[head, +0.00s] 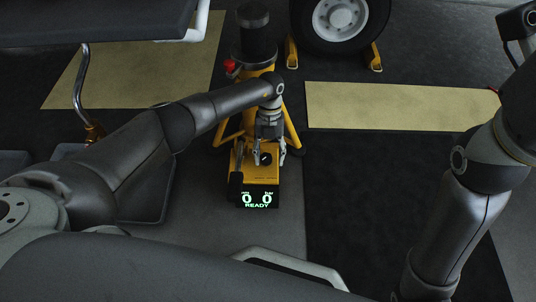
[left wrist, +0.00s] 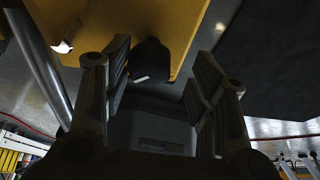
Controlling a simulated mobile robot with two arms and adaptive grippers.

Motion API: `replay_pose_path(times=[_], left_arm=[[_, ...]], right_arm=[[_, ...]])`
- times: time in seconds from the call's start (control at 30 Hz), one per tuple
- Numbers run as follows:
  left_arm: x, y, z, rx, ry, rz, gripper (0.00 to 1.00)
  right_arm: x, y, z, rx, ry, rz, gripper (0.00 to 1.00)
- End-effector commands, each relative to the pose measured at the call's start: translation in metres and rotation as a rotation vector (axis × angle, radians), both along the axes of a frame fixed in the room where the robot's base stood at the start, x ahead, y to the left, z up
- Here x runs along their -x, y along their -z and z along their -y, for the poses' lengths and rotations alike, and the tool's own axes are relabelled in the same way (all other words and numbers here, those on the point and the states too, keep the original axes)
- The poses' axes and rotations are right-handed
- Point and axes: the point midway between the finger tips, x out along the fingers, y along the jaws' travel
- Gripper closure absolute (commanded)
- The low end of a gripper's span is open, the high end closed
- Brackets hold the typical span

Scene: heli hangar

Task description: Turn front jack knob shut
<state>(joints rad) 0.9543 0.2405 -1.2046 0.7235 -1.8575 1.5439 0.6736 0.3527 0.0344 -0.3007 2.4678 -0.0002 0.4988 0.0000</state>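The yellow front jack (head: 258,173) stands on the floor in the middle of the head view, with a dark cylinder above it. Its black knob (head: 266,158) sits on the yellow top, and in the left wrist view the dark knob (left wrist: 151,60) shows a short white mark. My left gripper (head: 269,160) is over the jack with its fingers open, one on each side of the knob. In the wrist view there is a gap between the fingers and the knob. My right arm is at the right of the head view, and its gripper is out of frame.
A lit display (head: 257,199) on the jack's front reads 0, 0 and READY. A red button (head: 230,66) is on the jack's left side. A wheel (head: 340,18) with yellow chocks (head: 375,56) stands behind. Dark floor to the right is clear.

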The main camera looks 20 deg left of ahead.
Motion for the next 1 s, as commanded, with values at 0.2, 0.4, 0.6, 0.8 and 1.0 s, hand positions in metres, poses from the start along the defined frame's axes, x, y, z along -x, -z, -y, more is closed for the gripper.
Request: replay_pose_path(times=[0.2, 0.4, 0.6, 0.8, 1.0], left_arm=[[0.001, 0.001, -0.003, -0.006, -0.002, -0.005, 0.46], [-0.003, -0.01, -0.005, -0.008, -0.002, -0.004, 0.46], [-0.018, -0.047, -0.007, -0.007, 0.001, -0.001, 0.46], [-0.033, -0.085, -0.008, -0.006, 0.004, -0.002, 0.46], [-0.041, -0.106, -0.009, -0.005, 0.005, -0.002, 0.46]], right_arm=[[-0.001, 0.0, 0.0, -0.001, 0.0, -0.002, 0.45], [-0.002, 0.001, 0.001, -0.004, 0.0, -0.005, 0.45], [-0.001, 0.0, 0.0, -0.002, 0.0, -0.004, 0.45], [-0.001, 0.0, 0.0, -0.001, 0.0, -0.002, 0.45], [-0.001, 0.0, 0.0, -0.001, 0.0, -0.002, 0.45]])
